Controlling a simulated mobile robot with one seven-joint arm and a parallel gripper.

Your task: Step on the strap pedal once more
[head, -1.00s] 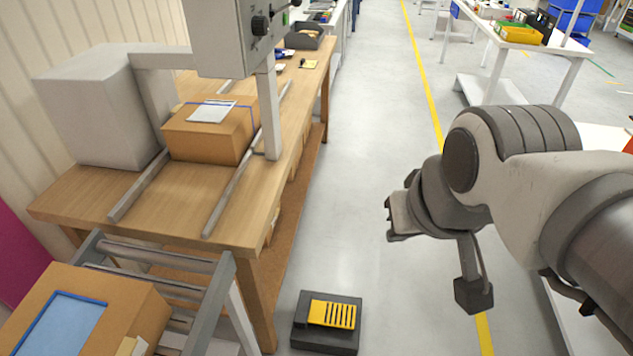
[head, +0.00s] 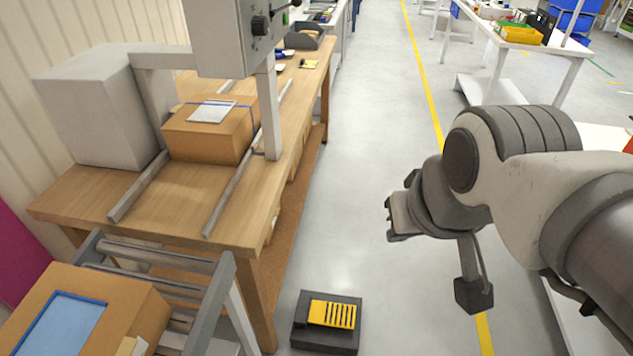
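The strap pedal (head: 331,314) is a yellow ribbed plate on a dark base (head: 325,340) on the floor, beside the front leg of the wooden bench. Nothing rests on it. A cardboard box (head: 205,142) with a blue strap around it and a white paper on top sits between the rails on the bench, under the strapping machine's grey head (head: 228,35). My gripper (head: 390,217) hangs over the aisle, right of and above the pedal, apart from everything. Its fingers are small and seen from the side, so I cannot tell their opening.
A second box (head: 85,315) with a blue-edged panel sits on the roller conveyor (head: 160,262) at front left. The wooden bench (head: 90,200) runs along the left. The grey aisle floor (head: 365,120) is clear. A white table (head: 520,45) stands at back right.

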